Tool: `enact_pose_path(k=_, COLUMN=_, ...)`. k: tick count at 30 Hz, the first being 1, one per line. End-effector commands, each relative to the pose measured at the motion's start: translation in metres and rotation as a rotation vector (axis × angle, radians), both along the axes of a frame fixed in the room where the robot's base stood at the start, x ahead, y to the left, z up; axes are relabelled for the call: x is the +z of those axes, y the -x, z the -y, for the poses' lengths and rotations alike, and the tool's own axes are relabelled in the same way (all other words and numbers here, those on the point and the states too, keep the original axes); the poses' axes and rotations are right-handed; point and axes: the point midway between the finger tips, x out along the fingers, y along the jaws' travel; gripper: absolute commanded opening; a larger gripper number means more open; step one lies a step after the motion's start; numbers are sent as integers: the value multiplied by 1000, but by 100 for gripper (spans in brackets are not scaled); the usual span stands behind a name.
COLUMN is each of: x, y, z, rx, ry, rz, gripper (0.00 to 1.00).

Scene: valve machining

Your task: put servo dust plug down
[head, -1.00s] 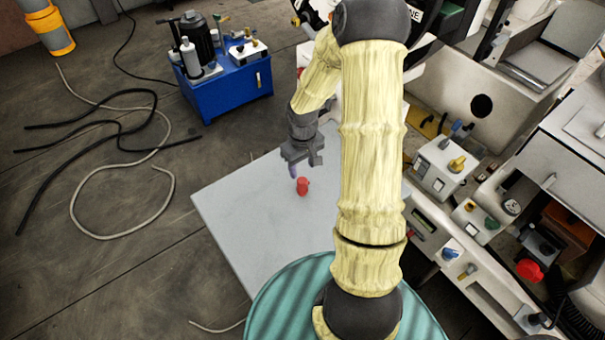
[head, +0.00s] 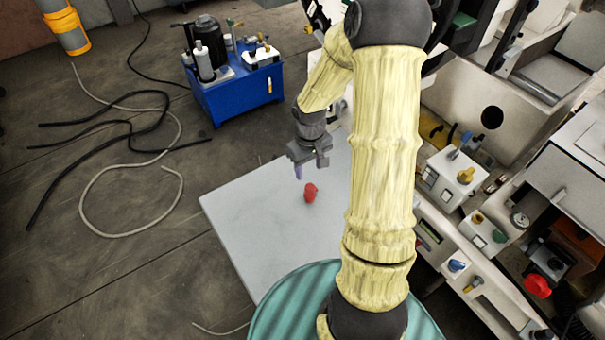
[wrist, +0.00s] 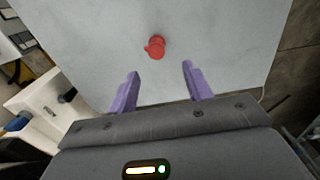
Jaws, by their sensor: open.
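The servo dust plug is a small red piece (head: 310,192) on the grey table top (head: 245,215). In the wrist view the red plug (wrist: 156,47) lies on the table beyond the fingertips, roughly centred between them. My gripper (head: 304,168) is above the table, just behind the plug in the head view. In the wrist view its two purple fingers (wrist: 160,80) are spread apart with nothing between them. The plug is apart from both fingers.
A blue box with pump fittings (head: 240,98) stands on the floor behind the table. Black and pale hoses (head: 130,125) lie on the floor at left. A white machine with knobs and a red button (head: 537,286) fills the right. The table around the plug is clear.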

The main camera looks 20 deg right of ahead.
Motion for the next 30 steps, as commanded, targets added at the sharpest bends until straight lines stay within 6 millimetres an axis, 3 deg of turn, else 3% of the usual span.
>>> enact_pose_path(k=9, x=69, y=54, z=-50, rx=-68, ry=33, rz=99, gripper=50)
enact_pose_path(k=15, x=101, y=95, z=-77, rx=-141, ry=-1, rz=187, gripper=50)
enact_pose_path(k=21, x=112, y=115, z=-87, rx=-182, ry=-34, rz=225, gripper=50)
enact_pose_path(k=30, x=112, y=116, z=-87, rx=-184, ry=-34, rz=225, gripper=50)
